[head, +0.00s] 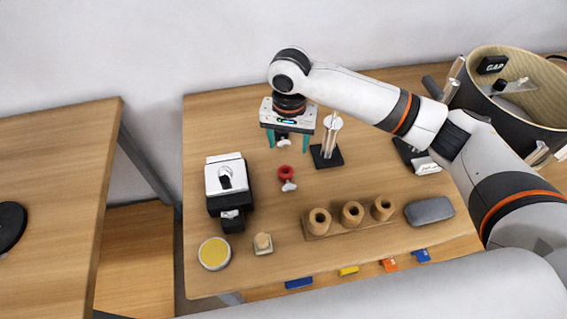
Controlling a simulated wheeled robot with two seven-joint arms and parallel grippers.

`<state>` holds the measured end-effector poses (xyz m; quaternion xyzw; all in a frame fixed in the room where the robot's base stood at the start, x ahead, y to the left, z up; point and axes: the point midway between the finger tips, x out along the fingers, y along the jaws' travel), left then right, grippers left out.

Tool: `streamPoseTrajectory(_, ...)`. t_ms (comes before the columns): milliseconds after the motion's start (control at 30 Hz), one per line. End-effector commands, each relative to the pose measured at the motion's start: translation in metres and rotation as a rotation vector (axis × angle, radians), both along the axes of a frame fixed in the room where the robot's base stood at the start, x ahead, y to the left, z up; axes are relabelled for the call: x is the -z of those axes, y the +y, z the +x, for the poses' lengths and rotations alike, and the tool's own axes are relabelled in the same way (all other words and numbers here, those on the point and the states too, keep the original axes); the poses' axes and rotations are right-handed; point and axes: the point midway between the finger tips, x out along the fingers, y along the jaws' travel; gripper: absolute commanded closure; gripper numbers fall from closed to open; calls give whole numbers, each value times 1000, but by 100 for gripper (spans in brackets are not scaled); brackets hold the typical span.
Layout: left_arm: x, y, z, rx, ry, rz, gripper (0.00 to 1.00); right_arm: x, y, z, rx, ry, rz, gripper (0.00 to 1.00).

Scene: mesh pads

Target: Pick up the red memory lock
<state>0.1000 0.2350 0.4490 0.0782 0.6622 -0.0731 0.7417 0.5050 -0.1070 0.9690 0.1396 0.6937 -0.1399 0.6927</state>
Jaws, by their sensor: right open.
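The red memory lock (286,172) appears to be the small red ring-shaped piece with a pale lower end, near the middle of the wooden table. My right gripper (287,141) is above the table just behind it, pointing down, with its two teal fingers spread apart. A small white piece (284,142) shows between the fingers; I cannot tell if it touches them. The red piece is apart from the fingers, in front of them. My left gripper is not in view.
A black-and-white machine (226,181) stands left. A clear-rod stand (327,154) is close right of my gripper. A wooden block with three cups (349,220), a grey case (429,211), a yellow-topped tin (214,253) and a large round bin (508,117) also stand here.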

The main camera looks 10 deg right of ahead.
Motion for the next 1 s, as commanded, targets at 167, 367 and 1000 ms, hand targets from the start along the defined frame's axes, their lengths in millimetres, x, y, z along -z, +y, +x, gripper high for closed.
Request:
streamPoseTrajectory(167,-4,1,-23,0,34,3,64,32,0,-1,1,4,-2,39)
streamPoseTrajectory(367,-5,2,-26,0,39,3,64,57,0,-1,-1,2,-1,39)
streamPoseTrajectory(1000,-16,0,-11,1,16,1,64,112,5,1,-1,-1,0,39)
